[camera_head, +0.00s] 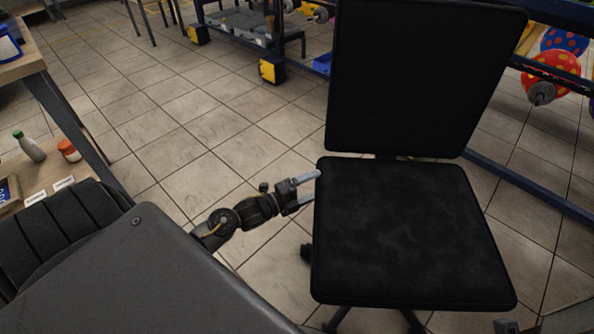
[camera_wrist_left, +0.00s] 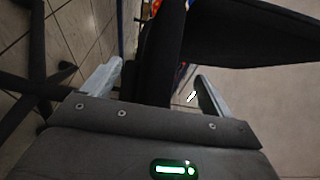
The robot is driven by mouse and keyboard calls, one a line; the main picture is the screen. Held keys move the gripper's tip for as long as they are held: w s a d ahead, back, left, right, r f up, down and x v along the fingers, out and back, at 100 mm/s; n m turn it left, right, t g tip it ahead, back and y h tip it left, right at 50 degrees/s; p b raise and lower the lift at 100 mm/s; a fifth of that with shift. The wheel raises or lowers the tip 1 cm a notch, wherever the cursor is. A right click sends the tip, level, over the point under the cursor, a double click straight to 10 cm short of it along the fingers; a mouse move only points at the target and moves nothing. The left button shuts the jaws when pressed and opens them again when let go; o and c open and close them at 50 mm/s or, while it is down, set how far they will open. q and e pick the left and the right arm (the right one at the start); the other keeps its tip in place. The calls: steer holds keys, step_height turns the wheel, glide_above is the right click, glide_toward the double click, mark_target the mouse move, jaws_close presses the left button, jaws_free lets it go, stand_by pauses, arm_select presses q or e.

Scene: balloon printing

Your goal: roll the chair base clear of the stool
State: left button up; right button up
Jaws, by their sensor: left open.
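A black office chair stands right of centre in the head view, with an upright backrest (camera_head: 420,75) and a padded seat (camera_head: 405,235). Its dark base (camera_head: 375,320) shows only partly below the seat's front edge, with a caster at the left. My left gripper (camera_head: 317,192) is open at the seat's left edge, its fingers pointing toward it. In the left wrist view the open fingers (camera_wrist_left: 160,85) have a dark chair part between and beyond them; contact cannot be told. The chair base (camera_wrist_left: 35,85) is at the left there. I cannot make out a stool.
A blue-framed rack (camera_head: 525,170) with a red dotted balloon (camera_head: 552,72) stands behind the chair. A table (camera_head: 22,62) and a lower shelf with bottles (camera_head: 30,147) are at the left. Tiled floor (camera_head: 200,125) is open left of the chair.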

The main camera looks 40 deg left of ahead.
arm_select(q)
steer(key=shift+b+x, duration=0.35)
steer(key=shift+x, duration=1.55)
jaws_close()
